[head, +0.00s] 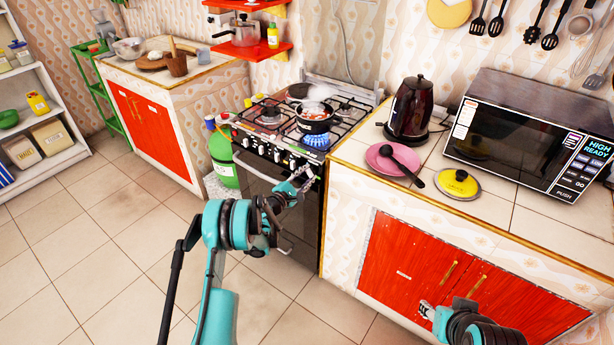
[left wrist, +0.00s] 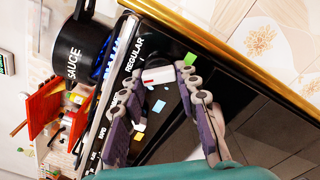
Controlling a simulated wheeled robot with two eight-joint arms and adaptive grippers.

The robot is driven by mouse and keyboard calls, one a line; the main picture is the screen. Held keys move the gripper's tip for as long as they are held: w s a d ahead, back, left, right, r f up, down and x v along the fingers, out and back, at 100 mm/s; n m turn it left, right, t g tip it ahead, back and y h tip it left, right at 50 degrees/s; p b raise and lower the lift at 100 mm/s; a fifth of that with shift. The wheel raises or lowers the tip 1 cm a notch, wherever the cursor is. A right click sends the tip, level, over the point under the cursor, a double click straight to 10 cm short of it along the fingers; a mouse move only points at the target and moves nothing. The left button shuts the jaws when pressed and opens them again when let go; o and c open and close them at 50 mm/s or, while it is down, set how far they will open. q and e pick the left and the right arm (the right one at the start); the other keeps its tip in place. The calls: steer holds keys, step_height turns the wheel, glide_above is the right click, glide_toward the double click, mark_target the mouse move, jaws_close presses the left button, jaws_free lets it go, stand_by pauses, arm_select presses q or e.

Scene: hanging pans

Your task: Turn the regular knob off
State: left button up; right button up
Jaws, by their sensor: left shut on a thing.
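The regular knob (left wrist: 158,75) is white and sits on the stove's front panel beside the "REGULAR" label (left wrist: 134,60) in the left wrist view. My left gripper (head: 304,178) is at the right end of the knob row. In the wrist view, its purple-grey fingers (left wrist: 160,80) are on either side of this knob, shut on it. In the head view the gripper hides the knob. A blue flame (head: 315,141) burns at the front right burner, below a pot (head: 315,118) marked "SAUCE" in the wrist view. My right gripper (head: 427,310) is low before the red cabinet, too small to read.
The stove (head: 262,185) stands beside a tiled counter with a dark kettle (head: 410,105), a pink plate (head: 385,158) with a black ladle, a yellow lid (head: 458,178) and a microwave (head: 535,135). A green gas bottle (head: 221,155) stands left of the stove. The floor in front is clear.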

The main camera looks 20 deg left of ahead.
arm_select(q)
steer(key=shift+r+m, duration=0.1)
steer(key=shift+m, duration=3.8)
steer(key=o, duration=1.2)
steer(key=v, duration=1.2)
